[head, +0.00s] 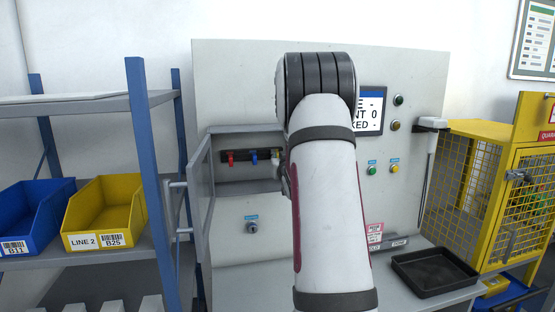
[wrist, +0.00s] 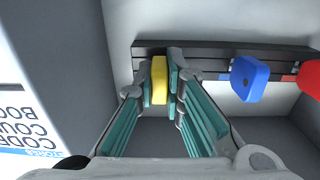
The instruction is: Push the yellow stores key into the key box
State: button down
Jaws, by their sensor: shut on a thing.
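In the wrist view my gripper (wrist: 160,88) is shut on the yellow stores key (wrist: 159,80), with a finger on each side of its yellow head. The key is at the dark key rail (wrist: 210,58) inside the key box; whether its shaft is in the slot is hidden. The open key box (head: 245,180) is in the head view, on the grey panel. My arm covers its right part and the yellow key there, and only a bit of my gripper (head: 277,160) shows.
A blue key (wrist: 249,78) and a red key (wrist: 309,78) hang along the same rail. The box door (head: 201,185) stands open at the left. A black tray (head: 435,272) and a yellow cage (head: 510,190) are at the right.

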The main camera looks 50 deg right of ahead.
jog(key=c, duration=1.6)
grip_release()
jog(key=v, duration=1.2)
